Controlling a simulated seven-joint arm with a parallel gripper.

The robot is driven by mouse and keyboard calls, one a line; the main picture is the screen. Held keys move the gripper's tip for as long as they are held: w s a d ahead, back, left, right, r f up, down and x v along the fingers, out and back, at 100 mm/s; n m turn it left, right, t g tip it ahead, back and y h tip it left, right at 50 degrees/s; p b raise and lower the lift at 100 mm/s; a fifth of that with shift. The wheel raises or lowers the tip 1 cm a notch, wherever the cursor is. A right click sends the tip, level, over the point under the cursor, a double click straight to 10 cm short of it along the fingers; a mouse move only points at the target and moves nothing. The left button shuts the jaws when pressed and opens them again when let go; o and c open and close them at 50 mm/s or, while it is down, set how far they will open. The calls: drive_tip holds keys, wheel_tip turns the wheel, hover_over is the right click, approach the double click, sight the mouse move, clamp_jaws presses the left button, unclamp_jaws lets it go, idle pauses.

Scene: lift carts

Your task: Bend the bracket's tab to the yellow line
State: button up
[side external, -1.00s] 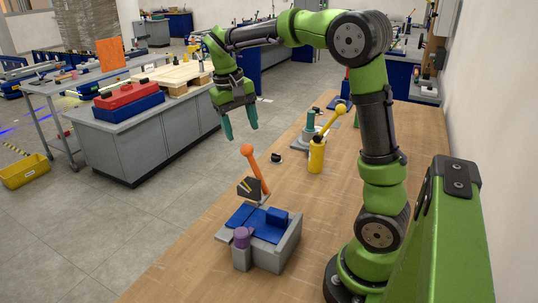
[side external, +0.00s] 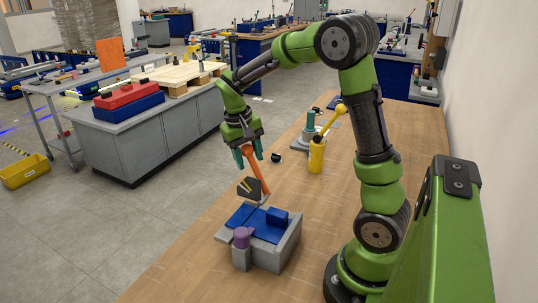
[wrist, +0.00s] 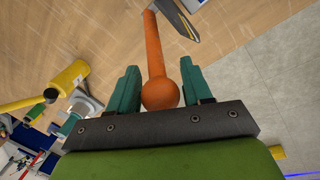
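A bending fixture (side external: 277,258) stands on the wooden bench, with a grey base and blue top faces. An orange lever (side external: 256,176) with a ball knob rises from it; it also shows in the wrist view (wrist: 153,50). Beside the lever's foot is a dark plate (side external: 248,190) with a thin yellow line; its edge shows in the wrist view (wrist: 178,20). My gripper (side external: 248,157) is open around the lever's top. In the wrist view the knob lies between the two teal fingers (wrist: 158,80), with gaps on both sides. I cannot make out the bracket's tab clearly.
A yellow cylinder (side external: 317,157) with a yellow-knobbed handle stands on the bench behind the fixture. A small dark piece (side external: 276,157) and a grey stand with a teal post (side external: 309,128) are near it. The bench (side external: 335,200) is clear right of the fixture.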

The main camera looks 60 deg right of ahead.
clamp_jaws()
drive_tip(key=shift+r, duration=0.1)
